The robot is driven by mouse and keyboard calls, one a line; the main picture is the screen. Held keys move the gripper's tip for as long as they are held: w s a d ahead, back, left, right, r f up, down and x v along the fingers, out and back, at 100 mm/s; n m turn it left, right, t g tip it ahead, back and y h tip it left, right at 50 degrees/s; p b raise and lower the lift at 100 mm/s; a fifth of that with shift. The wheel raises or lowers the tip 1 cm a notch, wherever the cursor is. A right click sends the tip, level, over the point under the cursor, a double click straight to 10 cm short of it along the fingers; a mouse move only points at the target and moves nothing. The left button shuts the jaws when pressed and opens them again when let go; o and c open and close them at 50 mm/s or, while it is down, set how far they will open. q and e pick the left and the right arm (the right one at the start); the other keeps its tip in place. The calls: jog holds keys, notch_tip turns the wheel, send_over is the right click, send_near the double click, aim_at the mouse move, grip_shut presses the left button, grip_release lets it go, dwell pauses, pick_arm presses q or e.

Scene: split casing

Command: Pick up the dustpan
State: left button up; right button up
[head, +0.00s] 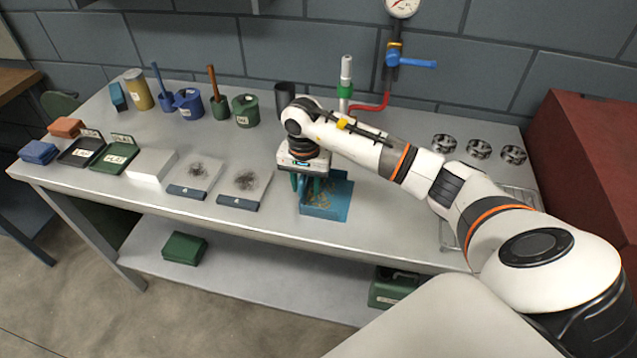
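The blue dustpan (338,204) appears to be the shallow open blue tray near the front middle of the bench, with some yellowish-brown bits inside. My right gripper (308,188) points down over its left back part, and the gripper and wrist hide that part. Dark green upright parts show below the gripper body. I cannot tell whether the fingers touch or hold the dustpan. My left gripper is not in view.
On the metal bench (250,220), two pads (243,187) with dark fibres and a white block (153,165) lie to the left. Several pots and a dark cup (285,94) stand behind. A pipe (345,85) with red hose is at the back. Three metal rings lie right.

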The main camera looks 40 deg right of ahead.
jog(key=shift+f, duration=0.2)
grip_shut()
jog(key=shift+r, duration=0.1)
